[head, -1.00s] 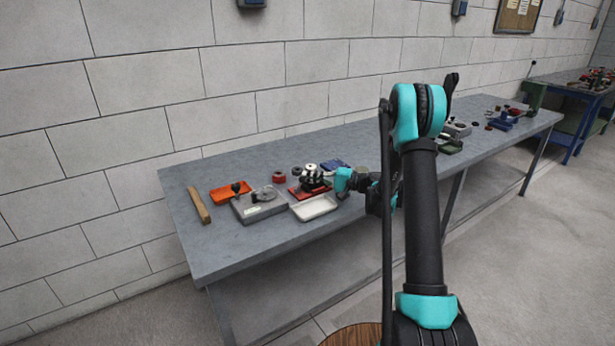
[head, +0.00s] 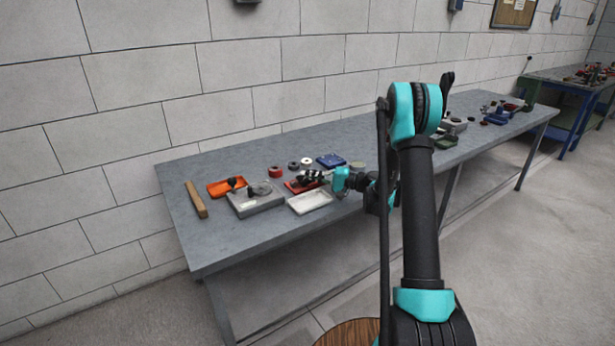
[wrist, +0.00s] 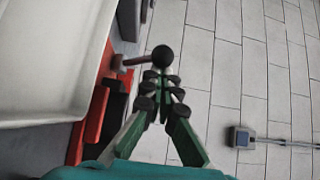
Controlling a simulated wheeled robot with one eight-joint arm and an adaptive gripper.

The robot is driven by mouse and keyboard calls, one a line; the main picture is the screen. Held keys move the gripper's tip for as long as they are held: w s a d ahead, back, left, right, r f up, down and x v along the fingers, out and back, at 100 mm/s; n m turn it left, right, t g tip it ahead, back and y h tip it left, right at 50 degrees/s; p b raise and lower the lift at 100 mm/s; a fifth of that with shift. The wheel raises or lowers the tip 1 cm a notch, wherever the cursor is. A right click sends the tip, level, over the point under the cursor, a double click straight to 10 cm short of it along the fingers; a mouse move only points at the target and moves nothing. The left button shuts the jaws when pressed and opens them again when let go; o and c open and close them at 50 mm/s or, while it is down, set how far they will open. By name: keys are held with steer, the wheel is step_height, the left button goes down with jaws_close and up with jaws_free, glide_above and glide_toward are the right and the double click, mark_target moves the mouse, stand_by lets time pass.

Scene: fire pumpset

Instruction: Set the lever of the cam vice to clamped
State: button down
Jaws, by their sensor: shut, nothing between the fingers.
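The cam vice is a red block (wrist: 92,122) with dark jaws in the wrist view. In the head view its red body (head: 294,187) lies largely behind my gripper. Its lever is a thin reddish rod (wrist: 135,61) ending in a black ball knob (wrist: 162,54). The rod points away from the vice body, toward the right of the wrist view. My gripper (wrist: 159,78) is shut and empty, its fingertips just short of the knob in that view. I cannot tell whether they touch it. In the head view my gripper (head: 305,177) is low over the vice.
A white tray (head: 325,202) is in front of the vice, and its wall (wrist: 75,110) fills the wrist view's left. A grey fixture (head: 262,204), orange tray (head: 216,192) and wooden bar (head: 197,202) are left. Red, dark and white rings and a blue tray (head: 331,160) are behind.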

steer(key=shift+s, duration=0.1)
steer(key=v, duration=1.2)
